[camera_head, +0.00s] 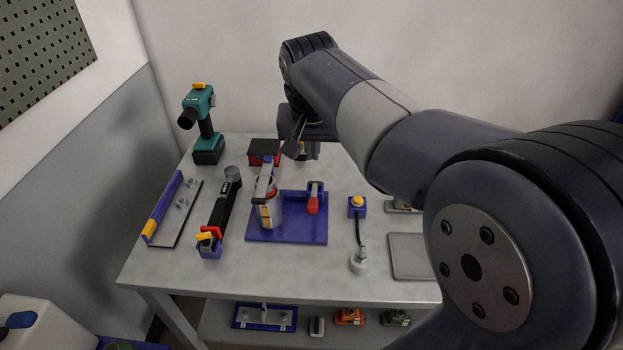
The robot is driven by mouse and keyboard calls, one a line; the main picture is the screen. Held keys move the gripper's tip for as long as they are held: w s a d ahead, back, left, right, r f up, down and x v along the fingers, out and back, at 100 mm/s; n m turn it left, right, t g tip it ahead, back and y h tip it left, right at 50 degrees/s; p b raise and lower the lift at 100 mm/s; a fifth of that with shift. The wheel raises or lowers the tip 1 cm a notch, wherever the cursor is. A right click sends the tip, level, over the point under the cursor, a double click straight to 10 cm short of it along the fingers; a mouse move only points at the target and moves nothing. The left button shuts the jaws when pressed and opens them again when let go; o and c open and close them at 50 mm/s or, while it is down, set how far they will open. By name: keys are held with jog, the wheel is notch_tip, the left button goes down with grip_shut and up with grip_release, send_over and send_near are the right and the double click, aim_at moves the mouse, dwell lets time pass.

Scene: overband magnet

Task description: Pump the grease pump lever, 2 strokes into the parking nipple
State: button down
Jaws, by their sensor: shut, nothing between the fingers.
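The grease pump (267,211), a silver cylinder with red and yellow bands, stands upright on a blue base plate (290,235) in the middle of the table. Its lever (263,181) seems to be the grey bar with a blue end rising at the pump's top. A red block on a blue bracket (313,200) sits on the plate right of the pump; I cannot make out which part is the parking nipple. My gripper (294,148) is shut and empty, above and behind the pump at the table's far side. My wrist partly hides the fingers.
A black tool with a red and yellow end (221,213) lies left of the pump. A green drill (203,125) stands at the back left. A red-and-black box (264,152) is behind the pump. My arm covers the right side.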

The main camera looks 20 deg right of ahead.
jog(key=shift+f, duration=0.1)
send_over(313, 201)
jog(key=f, duration=0.9)
jog(key=shift+w+d+f, duration=0.15)
jog(key=shift+w+f, duration=0.2)
jog(key=shift+s+a+f+p, duration=0.15)
jog(key=shift+s+f, duration=0.2)
jog(key=shift+f, duration=0.15)
jog(key=shift+s+a+f+p, duration=0.15)
jog(key=shift+s+f, duration=0.15)
jog(key=shift+f, duration=0.15)
jog(key=shift+s+f, duration=0.2)
jog(key=shift+f, duration=0.45)
jog(key=shift+s+f+b, duration=0.1)
jog(key=shift+f+b, duration=0.05)
jog(key=shift+b, duration=0.2)
